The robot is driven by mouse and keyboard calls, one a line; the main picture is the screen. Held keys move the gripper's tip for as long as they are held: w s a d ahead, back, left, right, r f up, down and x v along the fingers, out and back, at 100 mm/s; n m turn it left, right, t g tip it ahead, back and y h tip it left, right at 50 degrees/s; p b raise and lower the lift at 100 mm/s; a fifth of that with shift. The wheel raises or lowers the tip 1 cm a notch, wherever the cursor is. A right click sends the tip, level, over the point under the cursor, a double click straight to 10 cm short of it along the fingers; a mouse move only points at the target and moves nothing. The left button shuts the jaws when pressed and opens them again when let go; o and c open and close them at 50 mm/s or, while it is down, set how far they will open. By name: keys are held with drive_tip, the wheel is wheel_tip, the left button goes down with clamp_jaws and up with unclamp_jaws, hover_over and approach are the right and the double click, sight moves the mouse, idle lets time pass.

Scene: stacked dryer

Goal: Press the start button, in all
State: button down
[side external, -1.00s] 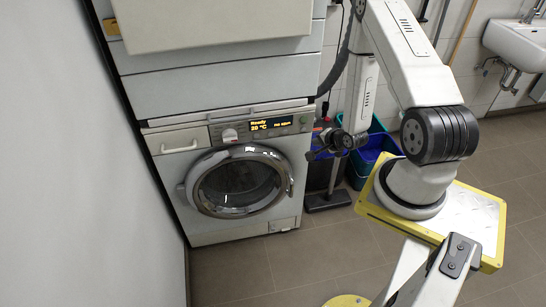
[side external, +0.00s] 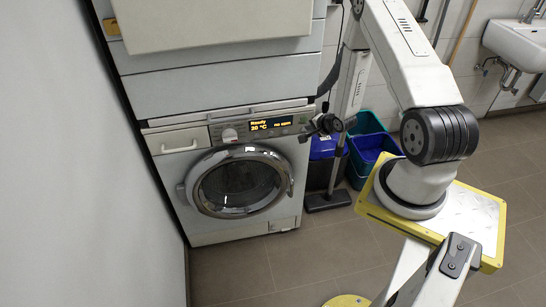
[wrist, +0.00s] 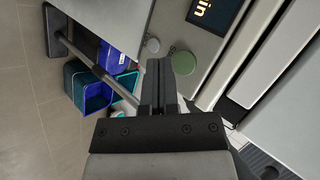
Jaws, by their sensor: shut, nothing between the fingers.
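My gripper (side external: 303,138) is shut and empty at the panel's right end. In the wrist view, its fingers (wrist: 160,66) point at the panel and cover part of the lettering. I cannot tell whether they touch it.
The round door (side external: 240,188) is closed below the panel. Blue and teal bins (side external: 368,150) stand on the floor right of the machine, with a dark-footed stand (side external: 327,202) beside them. A large grey-white appliance front (side external: 220,85) is above the panel.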

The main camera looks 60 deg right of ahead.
drive_tip(key=shift+w+d, duration=0.5)
drive_tip(key=shift+w+d, duration=0.55)
idle(3.1)
drive_tip(key=shift+s, duration=0.1)
drive_tip(key=shift+s+a, duration=0.45)
drive_tip(key=shift+a, duration=0.05)
drive_tip(key=shift+a, duration=0.1)
idle(0.4)
